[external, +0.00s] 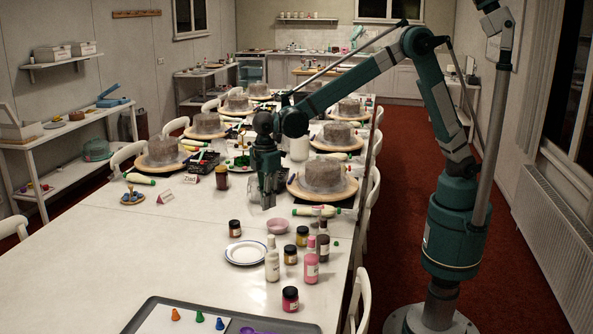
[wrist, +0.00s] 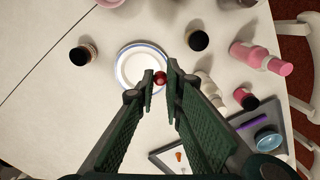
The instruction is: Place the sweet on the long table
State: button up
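The sweet is a small dark-red ball (wrist: 160,77), seen in the wrist view between my two fingertips. My gripper (wrist: 160,80) is shut on it, with a pad against each side. In the external view my gripper (external: 268,204) points down above the long white table (external: 150,262), clear of its top. The sweet cannot be made out there. In the wrist view the sweet overlaps the edge of a white plate with a blue rim (wrist: 131,67). The external view shows this plate (external: 247,252) empty on the table.
Jars, bottles (external: 311,265) and a pink bowl (external: 278,226) stand near the plate. A grey tray (external: 150,312) lies at the near end. Cakes on turntables (external: 322,178) line the far part. The table's near left is bare.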

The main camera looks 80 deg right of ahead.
jog(key=w+d+m, duration=0.2)
jog(key=w+d, duration=0.4)
jog(key=d, duration=0.7)
jog(key=w+d+m, duration=0.2)
jog(key=w+d, duration=0.4)
jog(key=d, duration=0.7)
jog(key=w+d+m, duration=0.3)
jog(key=d+m, duration=0.1)
jog(key=d, duration=2.5)
jog(key=s+d+m, duration=0.2)
jog(key=s+d, duration=0.4)
jog(key=d, duration=0.9)
jog(key=s+d+m+p, duration=0.15)
jog(key=s+d, duration=0.35)
jog(key=d, duration=1.1)
jog(key=s+d+m+b, duration=0.1)
jog(key=s+d+m, duration=0.35)
jog(key=d, duration=1.05)
notch_tip(320, 180, down, 11)
jog(key=s+n, duration=0.1)
jog(key=n, duration=0.1)
jog(key=shift+d+f, duration=0.15)
jog(key=shift+d, duration=0.05)
jog(key=shift+s, duration=0.1)
jog(key=shift+f, duration=3.1)
